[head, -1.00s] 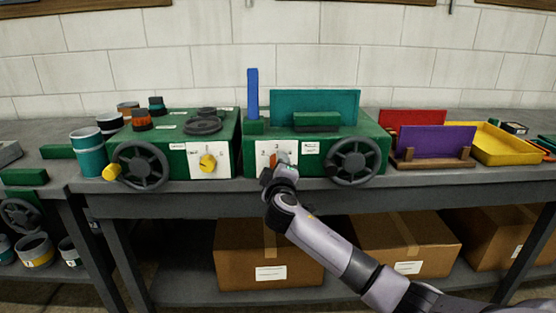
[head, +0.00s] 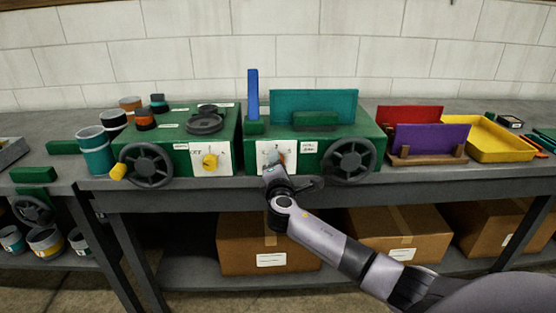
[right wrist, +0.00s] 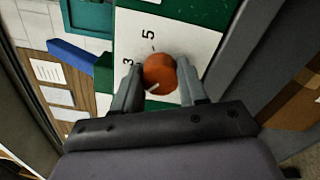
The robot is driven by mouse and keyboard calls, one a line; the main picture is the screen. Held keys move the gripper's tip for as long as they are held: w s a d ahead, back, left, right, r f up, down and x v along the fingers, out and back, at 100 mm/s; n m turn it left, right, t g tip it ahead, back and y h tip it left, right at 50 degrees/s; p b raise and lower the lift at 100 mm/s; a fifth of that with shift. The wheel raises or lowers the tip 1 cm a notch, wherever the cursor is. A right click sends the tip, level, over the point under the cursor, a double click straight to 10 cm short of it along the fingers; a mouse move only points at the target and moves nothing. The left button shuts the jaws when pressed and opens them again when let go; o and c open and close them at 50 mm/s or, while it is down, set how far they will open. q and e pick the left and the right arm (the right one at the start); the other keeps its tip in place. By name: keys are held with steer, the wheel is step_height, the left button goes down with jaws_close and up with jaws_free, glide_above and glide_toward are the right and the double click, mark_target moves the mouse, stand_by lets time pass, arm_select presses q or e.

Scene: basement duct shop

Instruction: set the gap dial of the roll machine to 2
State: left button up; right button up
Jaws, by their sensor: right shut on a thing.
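The green machine (head: 325,146) at the middle of the bench has a white dial plate (head: 262,152) on its front. In the right wrist view an orange round dial (right wrist: 161,74) sits on that plate, with the figures 3 and 5 readable. A short white line shows on the dial's lower left part; I cannot tell which figure it marks. My right gripper (head: 276,166) is at the plate in the head view and hides most of the dial. Its two fingers (right wrist: 160,84) are shut on the dial, one on each side. My left gripper is not in view.
A dark handwheel (head: 349,161) sits close right of my gripper. A second green machine (head: 180,140) with a yellow knob (head: 210,161) stands to the left. A yellow tray (head: 498,142) and a purple panel (head: 430,139) are at the right. Cardboard boxes (head: 240,240) lie below.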

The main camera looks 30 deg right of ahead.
steer(key=shift+r+n+p, duration=0.1)
steer(key=shift+n+p, duration=0.2)
steer(key=shift+n, duration=0.3)
steer(key=o, duration=1.1)
steer(key=shift+c, duration=0.2)
steer(key=v, duration=0.7)
steer(key=shift+s, duration=0.1)
